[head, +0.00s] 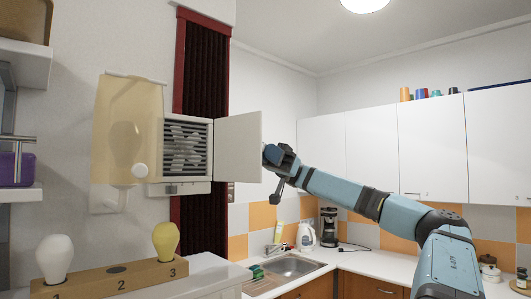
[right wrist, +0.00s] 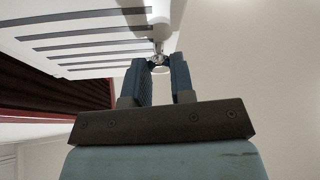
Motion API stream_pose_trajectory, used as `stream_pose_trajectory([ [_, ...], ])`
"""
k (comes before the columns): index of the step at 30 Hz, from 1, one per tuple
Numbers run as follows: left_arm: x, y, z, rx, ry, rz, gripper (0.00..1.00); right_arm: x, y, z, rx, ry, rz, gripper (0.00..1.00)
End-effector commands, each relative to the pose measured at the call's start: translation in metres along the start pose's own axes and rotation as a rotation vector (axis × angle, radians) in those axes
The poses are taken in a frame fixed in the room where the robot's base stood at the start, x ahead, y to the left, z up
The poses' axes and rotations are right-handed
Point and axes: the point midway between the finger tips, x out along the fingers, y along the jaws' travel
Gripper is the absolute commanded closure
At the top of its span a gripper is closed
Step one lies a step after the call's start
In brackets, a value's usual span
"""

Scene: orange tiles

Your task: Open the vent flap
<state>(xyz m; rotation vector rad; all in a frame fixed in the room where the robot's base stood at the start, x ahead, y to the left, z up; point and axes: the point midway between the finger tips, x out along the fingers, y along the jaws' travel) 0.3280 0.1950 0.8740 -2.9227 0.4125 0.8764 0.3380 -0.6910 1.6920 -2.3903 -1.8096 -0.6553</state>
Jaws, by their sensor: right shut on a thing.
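The white vent box (head: 182,188) is on the wall, with dark slats facing out. Its vent flap (head: 238,147), a plain white panel, stands swung out to the right, with the slats uncovered. My right gripper (head: 272,158) is at the flap's free right edge; its fingertips are partly hidden there. In the right wrist view my right gripper (right wrist: 160,72) has its blue fingers shut on a small shiny knob (right wrist: 159,48). Slats (right wrist: 80,35) show at the upper left of that view. My left gripper is not in view.
Below is a wooden bulb holder (head: 110,278) with a white bulb (head: 53,257) and a yellow bulb (head: 166,240).

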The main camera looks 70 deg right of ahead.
Motion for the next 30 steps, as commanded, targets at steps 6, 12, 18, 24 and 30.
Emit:
stream_pose_trajectory([
  [6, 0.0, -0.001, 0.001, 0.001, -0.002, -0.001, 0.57, 0.0, 0.0, 0.0, 0.0, 0.0, 0.0, 0.66],
  [12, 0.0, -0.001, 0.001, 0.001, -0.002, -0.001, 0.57, 0.0, 0.0, 0.0, 0.0, 0.0, 0.001, 0.52],
  [18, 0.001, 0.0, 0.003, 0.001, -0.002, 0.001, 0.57, -0.003, 0.0, 0.0, -0.001, 0.0, 0.001, 0.52],
  [24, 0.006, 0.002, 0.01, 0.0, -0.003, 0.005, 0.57, -0.031, 0.0, 0.002, -0.002, 0.002, 0.004, 0.52],
  [30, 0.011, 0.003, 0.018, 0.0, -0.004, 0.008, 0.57, -0.079, 0.001, 0.002, -0.003, 0.002, 0.005, 0.52],
])
